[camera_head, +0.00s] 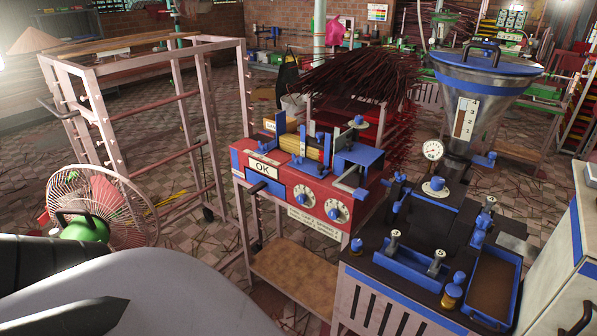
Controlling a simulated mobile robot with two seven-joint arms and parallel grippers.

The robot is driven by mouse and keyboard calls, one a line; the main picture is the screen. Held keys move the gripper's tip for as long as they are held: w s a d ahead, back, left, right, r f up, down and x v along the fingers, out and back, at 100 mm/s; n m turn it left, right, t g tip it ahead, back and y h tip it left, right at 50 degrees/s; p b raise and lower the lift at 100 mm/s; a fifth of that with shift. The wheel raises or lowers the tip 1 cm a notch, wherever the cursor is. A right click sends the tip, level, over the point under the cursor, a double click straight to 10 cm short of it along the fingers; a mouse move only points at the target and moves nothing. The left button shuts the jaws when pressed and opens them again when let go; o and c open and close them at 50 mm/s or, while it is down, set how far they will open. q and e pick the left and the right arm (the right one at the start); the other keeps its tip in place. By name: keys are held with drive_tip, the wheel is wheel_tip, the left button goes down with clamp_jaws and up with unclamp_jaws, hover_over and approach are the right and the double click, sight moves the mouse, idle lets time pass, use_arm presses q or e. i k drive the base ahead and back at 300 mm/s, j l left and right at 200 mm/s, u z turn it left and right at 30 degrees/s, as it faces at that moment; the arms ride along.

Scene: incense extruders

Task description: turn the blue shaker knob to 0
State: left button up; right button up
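The red and blue machine (285,185) stands in the middle of the view. Its front carries two round white dials with dark marks and blue centres, a left dial (305,197) and a right dial (338,211). I cannot tell which dial is the shaker knob, and their pointer settings are too small to read. A white label (313,222) sits under them, its text unclear. Dark parts of my own body show at the lower left, but I make out neither gripper. Nothing touches the dials.
A pink rack (150,72) and a caged fan (100,212) stand at the left. A second machine with a steel hopper (483,100) and blue trays stands close at the right. Red incense sticks (360,90) fan out behind. Tiled floor (215,250) lies between rack and machine.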

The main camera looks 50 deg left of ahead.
sight(301, 199)
drive_tip(key=j+z, duration=0.1)
drive_tip(key=j, duration=1.45)
